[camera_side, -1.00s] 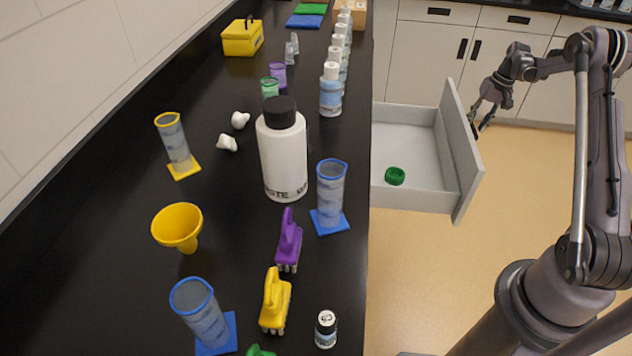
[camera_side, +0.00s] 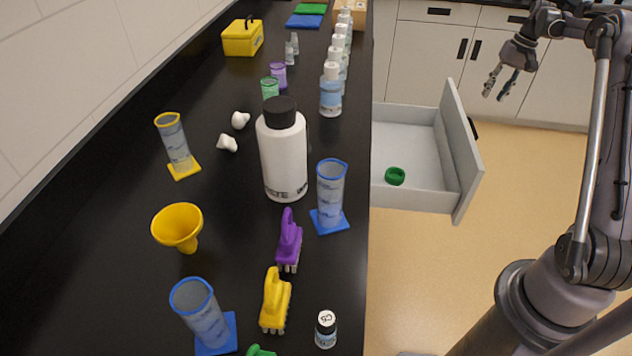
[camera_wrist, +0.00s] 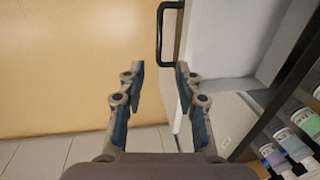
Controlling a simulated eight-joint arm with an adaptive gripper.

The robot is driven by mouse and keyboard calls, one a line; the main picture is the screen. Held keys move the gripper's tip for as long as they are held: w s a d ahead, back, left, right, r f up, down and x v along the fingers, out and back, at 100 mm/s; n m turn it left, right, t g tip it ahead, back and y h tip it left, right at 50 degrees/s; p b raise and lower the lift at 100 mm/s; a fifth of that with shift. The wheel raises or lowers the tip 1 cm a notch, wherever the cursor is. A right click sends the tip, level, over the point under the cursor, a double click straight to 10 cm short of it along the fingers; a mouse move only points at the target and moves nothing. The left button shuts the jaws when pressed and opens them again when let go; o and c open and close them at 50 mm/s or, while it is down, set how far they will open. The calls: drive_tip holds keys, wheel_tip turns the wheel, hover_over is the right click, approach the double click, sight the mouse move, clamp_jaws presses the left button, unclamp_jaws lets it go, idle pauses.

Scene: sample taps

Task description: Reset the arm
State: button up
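My gripper (camera_side: 500,84) is open and empty, up in the air to the right of the open drawer (camera_side: 408,202) in the side view. It is apart from the drawer's front and handle. In the wrist view my gripper's two fingers (camera_wrist: 157,85) are spread with nothing between them. The black drawer handle (camera_wrist: 161,40) and part of the drawer show just beyond the fingers. The drawer stands pulled out under the counter. A green ring-shaped item (camera_side: 395,176) lies in it.
The black counter (camera_side: 110,270) carries a white bottle (camera_side: 284,160), measuring cylinders (camera_side: 330,190), a yellow funnel (camera_side: 178,226), brushes (camera_side: 288,245), a small vial (camera_side: 325,330), a yellow box (camera_side: 242,38) and a row of bottles (camera_side: 331,95). The floor (camera_side: 500,200) right of the drawer is clear.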

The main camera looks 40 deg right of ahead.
drive_tip(key=shift+s+r, duration=0.1)
drive_tip(key=shift+r, duration=0.3)
drive_tip(key=w+a+r+n+h, duration=0.1)
drive_tip(key=a+r, duration=0.2)
drive_tip(key=a, duration=0.5)
drive_tip(key=w+a+r+n+t, duration=0.1)
drive_tip(key=a+r, duration=0.2)
drive_tip(key=a, duration=0.4)
drive_tip(key=w+a+r+n+h, duration=0.1)
drive_tip(key=w+a+r, duration=0.15)
drive_tip(key=a, duration=0.55)
drive_tip(key=s+a+f+n+t, duration=0.2)
drive_tip(key=s+a, duration=0.4)
drive_tip(key=a, duration=0.5)
drive_tip(key=s+a+f+n+t, duration=0.2)
drive_tip(key=s+a, duration=0.5)
drive_tip(key=a, duration=0.4)
drive_tip(key=shift+s+a+n+t, duration=0.3)
drive_tip(key=shift+a+n, duration=0.05)
drive_tip(key=shift+n, duration=0.55)
